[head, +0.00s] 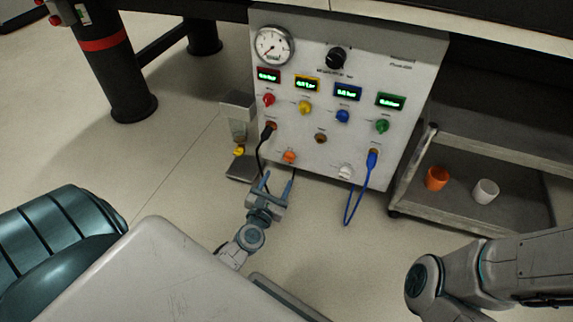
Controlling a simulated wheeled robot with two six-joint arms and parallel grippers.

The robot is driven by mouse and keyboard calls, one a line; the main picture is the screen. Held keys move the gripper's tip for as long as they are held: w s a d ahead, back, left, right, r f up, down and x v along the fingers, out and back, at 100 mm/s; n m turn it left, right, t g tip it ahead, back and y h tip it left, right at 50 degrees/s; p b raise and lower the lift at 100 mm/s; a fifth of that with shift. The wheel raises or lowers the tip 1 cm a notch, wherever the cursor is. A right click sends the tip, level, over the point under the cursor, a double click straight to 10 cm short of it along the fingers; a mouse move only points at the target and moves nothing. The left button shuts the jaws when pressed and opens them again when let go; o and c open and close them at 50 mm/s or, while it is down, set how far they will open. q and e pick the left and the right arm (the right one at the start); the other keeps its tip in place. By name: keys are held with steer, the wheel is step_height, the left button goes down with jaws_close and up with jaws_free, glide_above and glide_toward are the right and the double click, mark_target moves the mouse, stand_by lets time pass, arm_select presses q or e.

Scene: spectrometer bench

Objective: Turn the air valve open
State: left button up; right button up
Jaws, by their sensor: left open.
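A white spectrometer panel (335,60) stands under the bench. It carries red (268,100), yellow (305,107), blue (343,116) and green (382,126) knobs. Lower down are an orange knob (289,157) and a white knob (345,172). The labels are too small to read, so I cannot tell which knob is the air valve. My left gripper (277,183) is open and empty, its fingers pointing up toward the panel just below the orange knob. Contact is not visible. My right arm shows at the lower right; its gripper is out of view.
A black cable (262,150) hangs close to my left gripper, and a blue cable (354,205) loops at the right. A pressure gauge (273,46) and black dial (336,57) sit above. A cart (455,215) holds orange (437,178) and white (485,191) cups.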

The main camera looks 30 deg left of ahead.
mark_target(289, 158)
arm_select(q)
steer(key=x, duration=0.8)
steer(key=shift+d, duration=0.1)
steer(key=shift+c, duration=0.2)
steer(key=c, duration=0.9)
